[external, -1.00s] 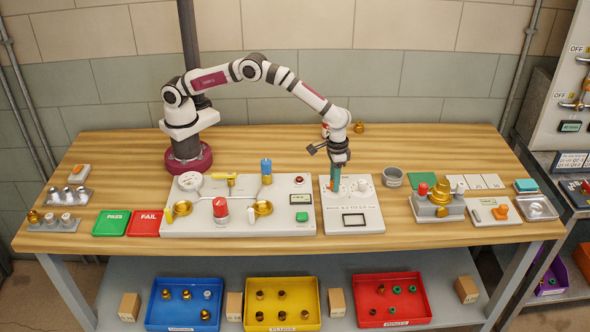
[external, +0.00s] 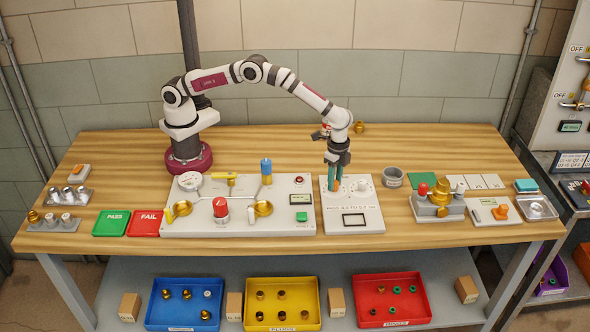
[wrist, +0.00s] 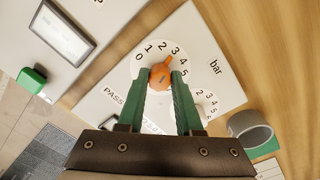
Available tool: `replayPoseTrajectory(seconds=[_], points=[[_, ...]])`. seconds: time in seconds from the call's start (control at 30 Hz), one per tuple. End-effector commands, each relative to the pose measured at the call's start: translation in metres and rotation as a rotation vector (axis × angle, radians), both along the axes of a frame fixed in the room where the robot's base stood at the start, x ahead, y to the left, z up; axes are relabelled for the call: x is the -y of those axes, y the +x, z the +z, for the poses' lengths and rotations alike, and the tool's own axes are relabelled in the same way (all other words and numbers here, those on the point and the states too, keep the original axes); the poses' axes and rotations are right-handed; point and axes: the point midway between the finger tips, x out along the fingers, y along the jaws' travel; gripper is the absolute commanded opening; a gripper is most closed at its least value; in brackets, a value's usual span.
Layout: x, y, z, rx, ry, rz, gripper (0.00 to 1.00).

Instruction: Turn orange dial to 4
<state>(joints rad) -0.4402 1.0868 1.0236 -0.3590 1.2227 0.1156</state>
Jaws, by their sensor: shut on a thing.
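The orange dial (wrist: 160,74) sits on a round white scale numbered 0 to 5 on a white panel (wrist: 221,62) marked "bar". Its narrow end points at about the 3 in the wrist view. My gripper (wrist: 163,78) has two green fingers shut on the dial, one on each side. In the external view my gripper (external: 335,187) reaches down to the upper left of the panel (external: 369,221), and its fingers mostly hide the dial there.
A second numbered scale (wrist: 207,98) lies beside the dial, partly behind the right finger. A grey cup (external: 392,177) stands right of the panel. A panel with a red knob and brass fittings (external: 285,225) stands close on the left.

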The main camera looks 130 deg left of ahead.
Motion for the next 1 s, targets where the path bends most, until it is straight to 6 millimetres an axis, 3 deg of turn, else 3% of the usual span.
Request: replayPoseTrajectory(seconds=[0.5, 1.0], points=[[-0.0002, 0.0005, 0.0009, 0.001, 0.001, -0.416, 0.0], [-0.0001, 0.0007, 0.0008, 0.001, 0.001, -0.571, 0.0]])
